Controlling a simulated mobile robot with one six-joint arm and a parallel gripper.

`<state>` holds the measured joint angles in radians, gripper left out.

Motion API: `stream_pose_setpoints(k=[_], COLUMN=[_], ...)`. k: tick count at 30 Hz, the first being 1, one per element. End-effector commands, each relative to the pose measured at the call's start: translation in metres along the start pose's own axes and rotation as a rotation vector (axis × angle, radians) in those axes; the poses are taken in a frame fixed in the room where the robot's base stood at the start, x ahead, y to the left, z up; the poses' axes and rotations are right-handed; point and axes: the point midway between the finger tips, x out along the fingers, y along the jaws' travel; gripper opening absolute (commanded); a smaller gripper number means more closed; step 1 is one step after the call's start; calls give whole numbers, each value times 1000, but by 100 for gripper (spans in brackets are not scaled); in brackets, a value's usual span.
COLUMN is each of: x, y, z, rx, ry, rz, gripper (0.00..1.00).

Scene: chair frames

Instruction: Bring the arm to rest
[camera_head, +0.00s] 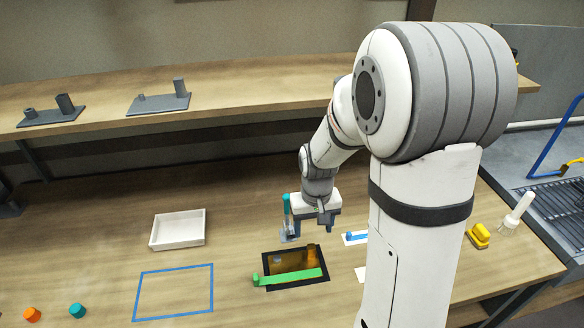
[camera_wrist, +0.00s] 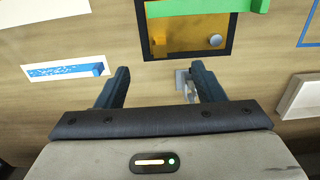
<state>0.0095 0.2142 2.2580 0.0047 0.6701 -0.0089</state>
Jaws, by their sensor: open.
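My arm reaches over the wooden workbench (camera_head: 110,215) from the right. My gripper (camera_head: 312,235) points down above the bench, just behind the black-framed amber recess (camera_head: 266,272). In the wrist view my gripper (camera_wrist: 162,78) has its two dark fingers wide apart with nothing between them. A small grey piece (camera_wrist: 183,84) shows by the right finger in that view; I cannot tell whether they touch. In the head view an upright teal-topped piece (camera_head: 287,205) stands close to the gripper's left side.
A green bar (camera_head: 290,277) lies across the recess. A white tray (camera_head: 178,230) and a blue taped outline (camera_head: 213,290) are to the left, with an orange knob (camera_head: 32,314) and a teal knob (camera_head: 77,311). A yellow object (camera_head: 479,236) stands right. Grey fixtures (camera_head: 160,102) sit on the shelf.

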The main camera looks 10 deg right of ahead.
Motion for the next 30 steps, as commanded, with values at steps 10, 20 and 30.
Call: stream_pose_setpoints(k=[10,20,30], x=[-45,-124,-150], y=[-1,-2,-2], z=[21,92,141], rx=[-2,-5,-7], ry=[65,208,288], rz=[1,4,5], gripper=[62,62,62])
